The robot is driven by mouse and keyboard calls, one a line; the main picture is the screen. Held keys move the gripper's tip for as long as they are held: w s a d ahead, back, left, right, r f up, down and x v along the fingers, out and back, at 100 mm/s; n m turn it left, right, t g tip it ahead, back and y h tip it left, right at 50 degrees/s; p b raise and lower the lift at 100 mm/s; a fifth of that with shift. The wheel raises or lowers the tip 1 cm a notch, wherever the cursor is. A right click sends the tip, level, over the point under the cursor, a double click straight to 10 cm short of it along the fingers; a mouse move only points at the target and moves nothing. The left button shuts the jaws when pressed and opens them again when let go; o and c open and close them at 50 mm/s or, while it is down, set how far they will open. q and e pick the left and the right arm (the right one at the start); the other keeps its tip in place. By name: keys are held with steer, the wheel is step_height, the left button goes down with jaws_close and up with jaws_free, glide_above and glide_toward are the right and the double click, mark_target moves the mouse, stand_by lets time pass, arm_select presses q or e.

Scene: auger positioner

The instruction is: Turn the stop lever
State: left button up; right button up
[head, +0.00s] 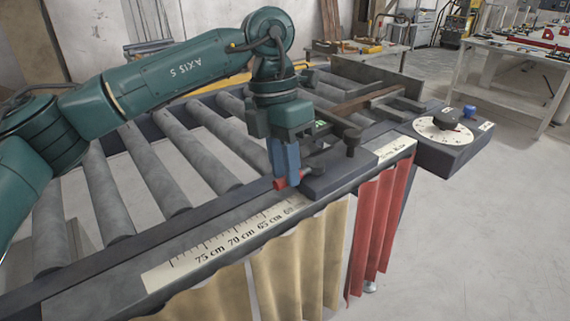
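The roller table's stop assembly sits on the front rail, with a dark block (330,181) beside the ruler. A small red lever (280,184) shows at the left end of this block. My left gripper (287,174) points down from above, its blue-grey fingers at the red lever. The fingertips overlap the lever in the picture and hide part of it. Whether they touch or grip it cannot be told. The two fingers look close together. My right gripper is not in view.
A black knob (352,137) stands just right of the gripper. A control box (455,145) with a white dial and blue button is at the right end. A ruler strip (225,243) runs along the front rail, above beige and red curtains. Rollers lie behind.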

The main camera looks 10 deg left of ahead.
arm_select(q)
steer(key=shift+o, duration=1.3)
step_height(320, 180, up, 13)
steer(key=w+a, duration=0.1)
steer(key=shift+w+a+p, duration=0.4)
steer(key=shift+p, duration=0.05)
steer(key=shift+f, duration=0.1)
